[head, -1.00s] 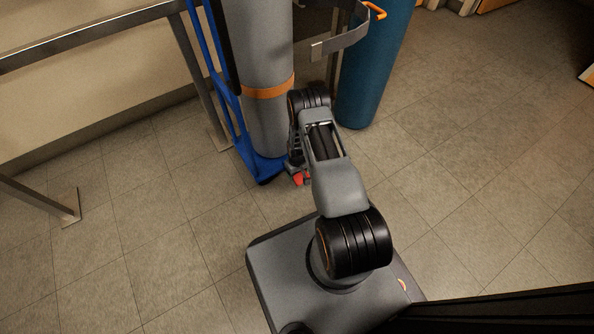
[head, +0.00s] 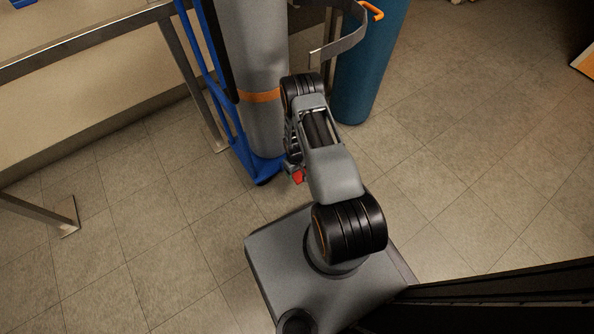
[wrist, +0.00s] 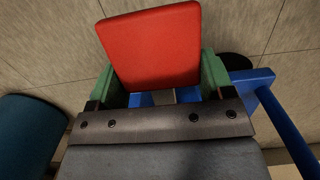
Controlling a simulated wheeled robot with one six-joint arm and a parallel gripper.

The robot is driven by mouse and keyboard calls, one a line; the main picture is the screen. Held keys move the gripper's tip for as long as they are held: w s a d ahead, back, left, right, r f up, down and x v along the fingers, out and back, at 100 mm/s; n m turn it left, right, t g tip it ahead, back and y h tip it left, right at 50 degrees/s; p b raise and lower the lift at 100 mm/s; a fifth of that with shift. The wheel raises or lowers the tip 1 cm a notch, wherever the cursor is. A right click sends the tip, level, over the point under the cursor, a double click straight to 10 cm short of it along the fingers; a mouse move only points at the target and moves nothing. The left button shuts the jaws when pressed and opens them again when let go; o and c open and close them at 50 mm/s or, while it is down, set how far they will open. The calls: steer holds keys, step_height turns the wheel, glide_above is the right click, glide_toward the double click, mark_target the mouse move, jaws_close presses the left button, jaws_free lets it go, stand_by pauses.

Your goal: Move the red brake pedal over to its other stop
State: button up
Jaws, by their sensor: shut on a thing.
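The red brake pedal (wrist: 152,48) fills the upper middle of the wrist view as a flat red plate. It also shows as a small red patch in the head view (head: 298,177), low beside the blue cart's base. My gripper (wrist: 164,82) has its two green fingers on the left and right sides of the pedal, shut on it. In the head view my arm hides most of the gripper. The pedal's mount is mostly hidden behind the pedal and my gripper.
A blue cart (head: 232,130) carries a grey cylinder (head: 258,60) with an orange strap. A teal cylinder (head: 368,75) stands to its right, near a curved metal band (head: 345,42). A metal table frame (head: 100,35) is at left. Floor (head: 460,150) on the right is clear.

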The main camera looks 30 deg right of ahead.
steer(key=shift+w+r, duration=0.15)
steer(key=shift+r, duration=0.1)
steer(key=o, duration=1.3)
steer(key=shift+f, duration=0.15)
